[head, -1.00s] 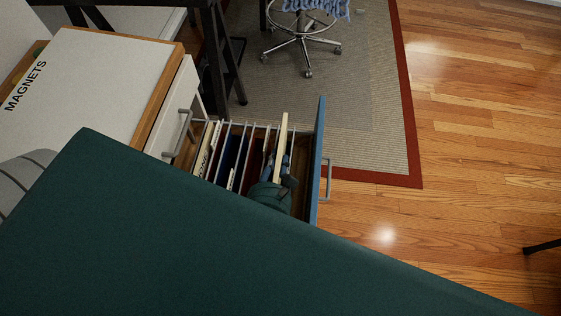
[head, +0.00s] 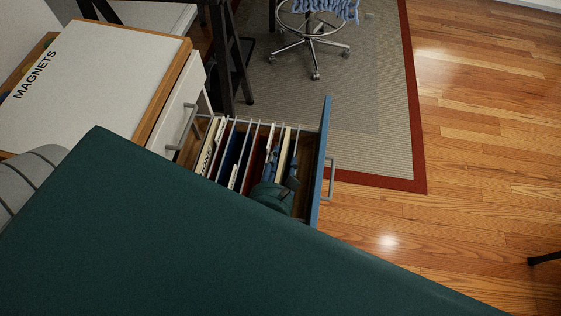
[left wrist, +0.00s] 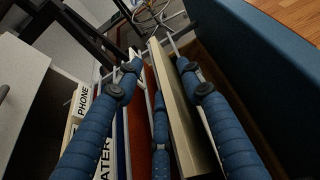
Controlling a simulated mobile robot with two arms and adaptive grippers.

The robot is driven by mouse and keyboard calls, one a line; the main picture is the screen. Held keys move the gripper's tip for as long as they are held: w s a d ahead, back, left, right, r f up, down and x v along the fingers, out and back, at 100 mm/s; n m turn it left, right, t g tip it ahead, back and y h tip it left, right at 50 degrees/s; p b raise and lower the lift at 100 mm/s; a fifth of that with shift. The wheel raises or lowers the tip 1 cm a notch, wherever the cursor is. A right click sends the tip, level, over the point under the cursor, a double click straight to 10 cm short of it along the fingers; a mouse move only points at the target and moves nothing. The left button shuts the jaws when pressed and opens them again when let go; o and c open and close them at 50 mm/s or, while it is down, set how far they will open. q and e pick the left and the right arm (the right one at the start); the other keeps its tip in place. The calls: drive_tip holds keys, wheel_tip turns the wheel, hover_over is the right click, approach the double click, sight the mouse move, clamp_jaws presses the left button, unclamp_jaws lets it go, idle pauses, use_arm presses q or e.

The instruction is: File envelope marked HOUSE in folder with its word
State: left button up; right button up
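An open drawer (head: 323,150) with a blue front holds several upright folders (head: 226,155). My left gripper (head: 284,167) is down inside it at the front end; in the left wrist view its blue fingers (left wrist: 160,68) are spread apart. A cream flat piece (left wrist: 178,100), probably the envelope, stands upright between the middle and right fingers, beside a red folder (left wrist: 136,115). It also shows in the head view (head: 285,145). I cannot read HOUSE anywhere. One folder reads PHONE (left wrist: 82,100); another shows "ATER" (left wrist: 103,150). My right gripper is out of view.
A white cabinet (head: 100,65) with a MAGNETS label stands left of the drawer. A wheeled chair (head: 315,40) stands on the rug (head: 350,120) behind. My own dark green arm hides the foreground.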

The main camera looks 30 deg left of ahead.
use_arm(q)
drive_tip(key=v, duration=1.2)
idle(0.5)
